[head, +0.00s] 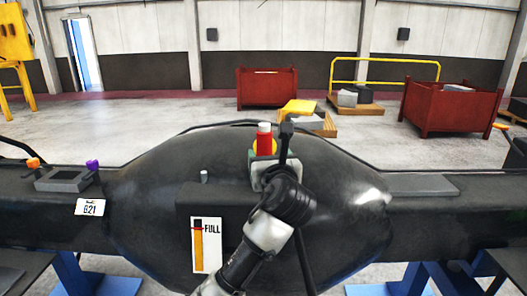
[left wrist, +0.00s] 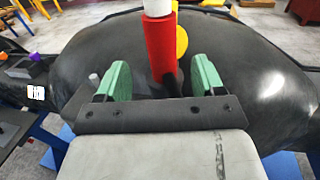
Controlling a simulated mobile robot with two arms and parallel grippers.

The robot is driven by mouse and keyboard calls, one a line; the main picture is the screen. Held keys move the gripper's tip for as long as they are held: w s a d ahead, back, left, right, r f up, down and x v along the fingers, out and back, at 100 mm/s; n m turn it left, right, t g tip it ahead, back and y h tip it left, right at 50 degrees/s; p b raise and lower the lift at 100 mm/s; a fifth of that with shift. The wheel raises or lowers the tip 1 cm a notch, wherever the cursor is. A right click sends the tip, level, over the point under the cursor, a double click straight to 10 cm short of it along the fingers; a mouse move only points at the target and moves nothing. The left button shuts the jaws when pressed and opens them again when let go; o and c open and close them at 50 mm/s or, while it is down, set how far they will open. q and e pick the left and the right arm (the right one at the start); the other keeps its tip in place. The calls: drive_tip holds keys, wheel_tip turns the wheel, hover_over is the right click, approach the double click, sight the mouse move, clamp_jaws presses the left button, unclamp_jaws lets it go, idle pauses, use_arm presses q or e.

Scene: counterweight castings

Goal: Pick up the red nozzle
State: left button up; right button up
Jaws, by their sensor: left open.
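The red nozzle (head: 264,144) stands upright with a white top on the black casting, just beyond my gripper. It also shows in the left wrist view (left wrist: 160,48), rising between and beyond the two green finger pads. My left gripper (head: 268,162) is open around the line of the nozzle, with a gap on both sides (left wrist: 163,78). The nozzle's lower end is partly hidden by the gripper. I cannot tell how far it reaches in between the fingers. My right gripper is not in view.
A yellow disc (left wrist: 181,42) sits right behind the nozzle. A small grey peg (head: 204,177) stands to the left on the black casting (head: 150,190). A grey tray (head: 64,180) lies farther left. Red bins (head: 266,90) and a yellow rail (head: 385,60) stand on the floor behind.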

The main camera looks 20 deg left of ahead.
sight(266, 147)
use_arm(q)
drive_tip(key=x, duration=0.3)
drive_tip(key=shift+r+p, duration=0.1)
drive_tip(key=shift+p, duration=0.2)
drive_tip(key=x, duration=0.1)
drive_tip(key=p+x, duration=0.2)
drive_tip(key=x, duration=0.1)
drive_tip(key=shift+w+r, duration=0.15)
drive_tip(key=shift+r, duration=0.25)
drive_tip(key=shift+w+a+f, duration=0.15)
drive_tip(key=shift+w, duration=0.25)
drive_tip(key=shift+c, duration=1.1)
drive_tip(key=c, duration=0.7)
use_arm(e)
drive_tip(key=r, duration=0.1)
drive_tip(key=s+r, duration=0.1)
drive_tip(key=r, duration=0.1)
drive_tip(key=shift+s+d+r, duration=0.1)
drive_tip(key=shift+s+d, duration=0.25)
